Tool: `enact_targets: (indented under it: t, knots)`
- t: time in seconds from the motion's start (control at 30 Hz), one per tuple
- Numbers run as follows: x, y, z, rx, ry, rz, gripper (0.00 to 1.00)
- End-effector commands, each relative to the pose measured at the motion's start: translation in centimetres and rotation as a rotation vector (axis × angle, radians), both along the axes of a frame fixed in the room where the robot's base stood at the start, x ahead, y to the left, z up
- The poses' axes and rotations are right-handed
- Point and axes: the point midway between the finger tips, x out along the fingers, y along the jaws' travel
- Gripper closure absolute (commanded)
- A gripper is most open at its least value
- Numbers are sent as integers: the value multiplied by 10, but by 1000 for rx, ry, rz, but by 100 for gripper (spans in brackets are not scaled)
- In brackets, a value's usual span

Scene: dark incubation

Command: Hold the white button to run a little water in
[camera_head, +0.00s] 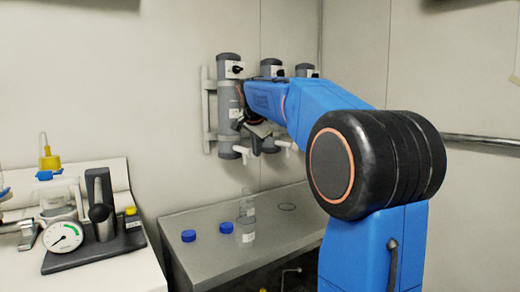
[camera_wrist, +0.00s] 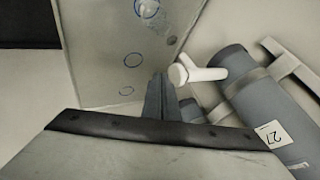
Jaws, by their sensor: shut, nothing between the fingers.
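A grey upright cylinder (camera_head: 228,95) on the back wall has a white tap-like part (camera_head: 241,151) low on its side. In the wrist view the cylinder (camera_wrist: 262,100) carries a label reading 27, and its white part (camera_wrist: 200,73) ends in a round white face. I cannot tell whether that face is the button. My gripper (camera_head: 258,129) is in front of the cylinders, partly hidden by my arm. In the wrist view its fingers (camera_wrist: 161,90) are shut and empty, just left of the white face; contact cannot be told. A clear bottle (camera_head: 245,231) stands on the bench below.
More grey cylinders (camera_head: 271,68) hang to the right, partly behind my arm. Two blue caps (camera_head: 188,236) lie on the grey bench (camera_head: 205,262). The bench's front left is clear.

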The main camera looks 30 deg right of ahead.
Motion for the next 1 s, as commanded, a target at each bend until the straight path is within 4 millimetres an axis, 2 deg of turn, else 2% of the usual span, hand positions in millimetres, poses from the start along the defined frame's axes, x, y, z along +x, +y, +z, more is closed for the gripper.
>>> enact_targets:
  t: [0.13,0.57,0.8,1.0]
  knots:
    - [8,1,0,0,0,0,100]
    - [11,1,0,0,0,0,100]
    - [31,2,0,0,1,1,100]
    - [36,2,0,0,-4,3,100]
